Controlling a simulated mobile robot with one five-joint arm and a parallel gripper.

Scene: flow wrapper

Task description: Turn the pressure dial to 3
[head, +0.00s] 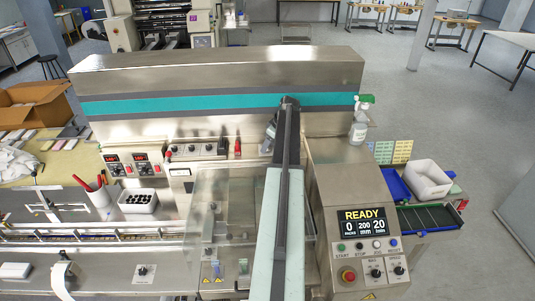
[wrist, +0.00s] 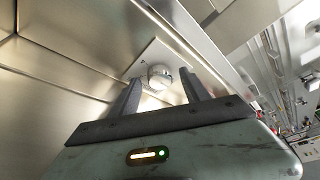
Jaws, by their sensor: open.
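In the wrist view, a round shiny metal knob (wrist: 160,74), apparently the pressure dial, sits on a pale plate (wrist: 151,57) fixed to a metal wall. My gripper (wrist: 161,82) is open, with one dark finger on each side of the knob in the picture. I cannot tell whether the fingers reach around the knob or stop short of it; no clear contact shows. No scale or number is readable on the plate. In the head view, my arm reaches to the teal-striped machine housing (head: 200,103), and the fingertips and this knob are hidden there.
A control box (head: 330,190) with a READY screen (head: 363,221), buttons and two knobs stands right of my arm. A spray bottle (head: 359,125) stands behind it. A clear guard (head: 222,215) lies left of my arm, with a row of switches (head: 200,150) behind.

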